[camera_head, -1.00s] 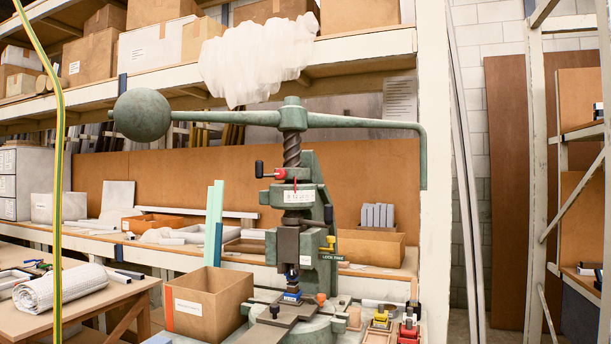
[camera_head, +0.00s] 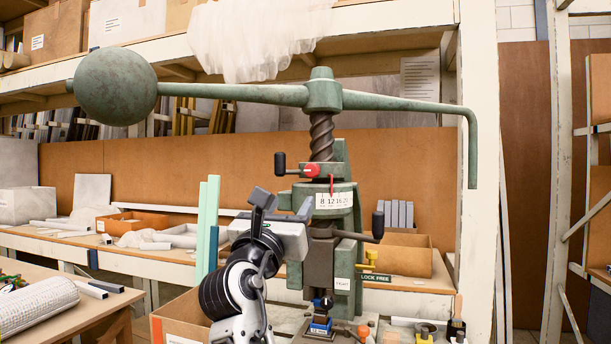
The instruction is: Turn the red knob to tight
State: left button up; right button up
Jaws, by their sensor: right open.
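The red knob (camera_head: 312,170) sits on the front of the green fly press, just above a white number scale (camera_head: 333,200). A black-ended lever (camera_head: 281,164) sticks out to its left. My right gripper (camera_head: 284,203) is raised in front of the press, below and left of the red knob. Its dark fingers are apart with nothing between them, and they do not appear to touch the knob. The gripper and wrist hide part of the press column's left side. My left gripper is not in view.
The press's long arm (camera_head: 400,103) with a heavy green ball (camera_head: 115,85) spans above. A yellow lever (camera_head: 370,258) is beside a "LOCK FREE" label (camera_head: 380,278). A cardboard box (camera_head: 172,318) stands low left of the press. A wooden table (camera_head: 100,315) with a white roll is at left.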

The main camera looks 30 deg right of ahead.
aim_at(311, 173)
jog(key=p+x, duration=0.2)
jog(key=x, duration=1.1)
jog(key=shift+w+d+r, duration=0.15)
jog(key=shift+w+d, duration=0.1)
jog(key=shift+d, duration=0.05)
jog(key=c, duration=1)
